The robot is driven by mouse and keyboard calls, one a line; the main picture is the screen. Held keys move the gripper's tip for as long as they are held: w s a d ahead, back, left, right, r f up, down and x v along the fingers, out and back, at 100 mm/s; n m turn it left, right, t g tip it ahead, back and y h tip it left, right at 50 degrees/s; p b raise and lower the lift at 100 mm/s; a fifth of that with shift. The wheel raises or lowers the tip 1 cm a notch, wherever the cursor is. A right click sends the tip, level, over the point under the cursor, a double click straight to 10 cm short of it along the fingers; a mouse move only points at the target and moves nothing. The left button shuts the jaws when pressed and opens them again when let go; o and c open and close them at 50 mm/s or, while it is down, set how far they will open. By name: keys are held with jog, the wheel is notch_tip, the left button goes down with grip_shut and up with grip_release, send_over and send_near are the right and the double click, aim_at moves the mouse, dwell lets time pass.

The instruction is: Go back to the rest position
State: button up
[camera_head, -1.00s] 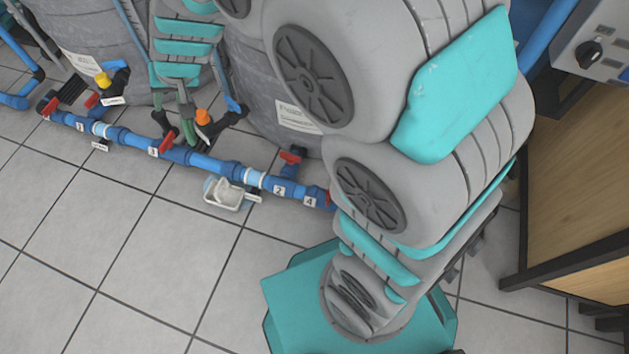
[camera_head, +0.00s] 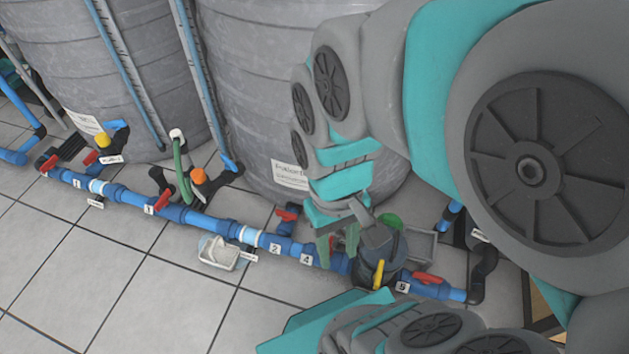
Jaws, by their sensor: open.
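My arm is folded on the right side and hides much of that area.
Large grey tanks (camera_head: 250,80) stand behind the pipe. Red valve handles (camera_head: 165,199) and an orange-capped fitting (camera_head: 199,177) stick up along it. A small white tray (camera_head: 218,252) lies on the floor in front. The tiled floor (camera_head: 120,285) at lower left is clear.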

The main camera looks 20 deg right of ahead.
notch_tip(320, 180, up, 6)
jog(key=p, duration=0.6)
jog(key=shift+r, duration=0.25)
dwell(0.4)
